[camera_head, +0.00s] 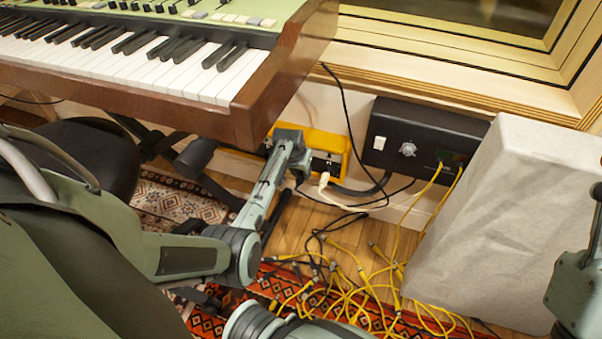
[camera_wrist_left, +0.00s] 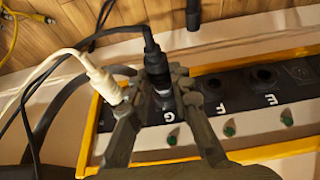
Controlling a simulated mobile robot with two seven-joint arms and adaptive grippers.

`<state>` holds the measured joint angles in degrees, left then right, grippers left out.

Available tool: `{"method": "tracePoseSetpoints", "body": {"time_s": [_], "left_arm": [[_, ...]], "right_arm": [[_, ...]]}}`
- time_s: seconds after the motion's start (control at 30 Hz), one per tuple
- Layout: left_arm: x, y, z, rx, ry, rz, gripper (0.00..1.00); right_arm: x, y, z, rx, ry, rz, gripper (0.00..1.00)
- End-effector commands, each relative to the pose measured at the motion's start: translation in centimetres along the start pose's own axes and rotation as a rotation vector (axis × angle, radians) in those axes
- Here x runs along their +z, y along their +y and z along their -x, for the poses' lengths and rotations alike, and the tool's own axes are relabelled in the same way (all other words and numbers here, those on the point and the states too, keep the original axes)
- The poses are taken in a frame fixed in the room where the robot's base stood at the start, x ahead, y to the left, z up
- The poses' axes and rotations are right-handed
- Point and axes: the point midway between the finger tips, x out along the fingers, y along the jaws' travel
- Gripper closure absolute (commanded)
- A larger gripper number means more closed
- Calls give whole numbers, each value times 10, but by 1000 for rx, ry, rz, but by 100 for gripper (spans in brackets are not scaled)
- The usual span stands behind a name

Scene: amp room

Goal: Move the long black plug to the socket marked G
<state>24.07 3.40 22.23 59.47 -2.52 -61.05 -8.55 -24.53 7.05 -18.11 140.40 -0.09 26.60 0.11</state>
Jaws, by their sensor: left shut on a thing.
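My left gripper (camera_head: 291,160) reaches down to a yellow-framed socket strip (camera_head: 336,140) low on the wall. In the left wrist view, the gripper (camera_wrist_left: 162,82) is shut on the long black plug (camera_wrist_left: 150,42), whose black cable leads up and away. The plug's lower end is at the black panel (camera_wrist_left: 205,92), by the marking G (camera_wrist_left: 172,138). The fingers partly hide this end, so I cannot tell how deep it sits. Sockets marked F and E lie to the right and look empty.
A white plug (camera_wrist_left: 105,82) with a white cable stands close to the left of the gripper. A black box (camera_head: 415,140), a pale block (camera_head: 500,215) and tangled yellow cables (camera_head: 350,290) lie to the right. The keyboard's wooden end (camera_head: 285,80) overhangs nearby.

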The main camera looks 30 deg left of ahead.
Motion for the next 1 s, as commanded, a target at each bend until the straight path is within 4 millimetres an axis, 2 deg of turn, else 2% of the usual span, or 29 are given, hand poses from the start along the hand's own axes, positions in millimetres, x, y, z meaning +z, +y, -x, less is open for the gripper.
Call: {"method": "tracePoseSetpoints", "body": {"time_s": [1.0], "left_arm": [[-5,0,-3,0,0,0,100]], "right_arm": [[0,0,0,0,0,0,60]]}}
